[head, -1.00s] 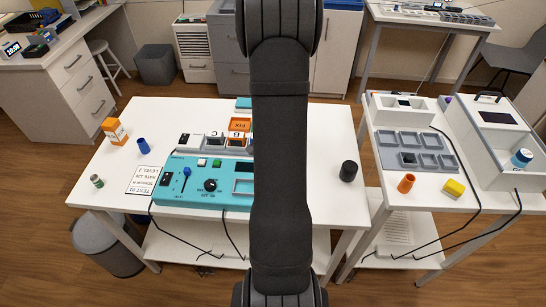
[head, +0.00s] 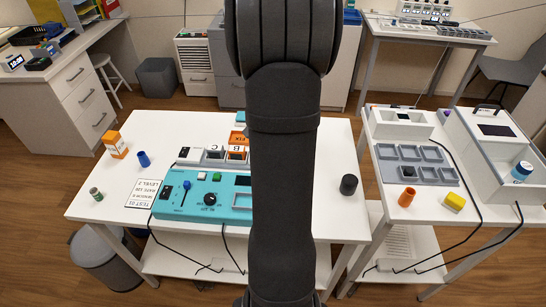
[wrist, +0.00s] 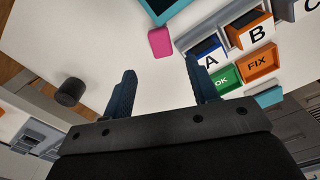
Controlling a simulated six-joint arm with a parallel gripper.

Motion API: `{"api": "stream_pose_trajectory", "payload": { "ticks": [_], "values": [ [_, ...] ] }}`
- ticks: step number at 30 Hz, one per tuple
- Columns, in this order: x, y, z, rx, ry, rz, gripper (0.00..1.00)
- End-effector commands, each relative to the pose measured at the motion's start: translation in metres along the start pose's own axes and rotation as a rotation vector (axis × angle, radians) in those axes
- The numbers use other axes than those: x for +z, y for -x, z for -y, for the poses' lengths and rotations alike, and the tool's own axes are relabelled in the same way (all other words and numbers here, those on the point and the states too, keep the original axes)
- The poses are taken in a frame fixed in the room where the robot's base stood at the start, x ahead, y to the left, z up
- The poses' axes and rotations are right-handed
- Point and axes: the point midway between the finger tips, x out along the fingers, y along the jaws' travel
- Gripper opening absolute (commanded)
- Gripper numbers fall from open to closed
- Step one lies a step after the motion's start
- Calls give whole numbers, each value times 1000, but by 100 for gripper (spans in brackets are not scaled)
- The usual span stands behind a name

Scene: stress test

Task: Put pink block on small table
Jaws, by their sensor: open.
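The pink block (wrist: 160,42) lies flat on the white work table (wrist: 120,45), seen in the wrist view near the teal device. In the head view my arm hides it. My gripper (wrist: 163,73) is open and empty, with its two dark blue fingers spread. The block shows beyond the fingertips, roughly in line with the gap between them and not touching either. The height of the fingers above the table is hard to tell. A smaller white table (head: 432,194) stands to the right of the work table in the head view; which table the task means is not marked.
The teal device (head: 200,195), bins lettered A (wrist: 210,53) and B (wrist: 255,32), and a black cylinder (head: 349,185) are on the work table. The right table holds a grey tray (head: 416,174), an orange cylinder (head: 407,197), a yellow block (head: 455,202) and white boxes.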

Motion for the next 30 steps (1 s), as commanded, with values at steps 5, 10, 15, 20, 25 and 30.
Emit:
{"api": "stream_pose_trajectory", "payload": {
  "ticks": [5,10,15,20,25,30],
  "values": [
    [0,10,0,0,0,0,38],
    [0,10,0,0,0,1,38],
    [0,10,0,0,0,1,38],
    [1,10,0,2,35,-4,38],
    [7,15,0,18,287,-34,38],
    [16,21,0,56,700,-76,38]
  ]
}}
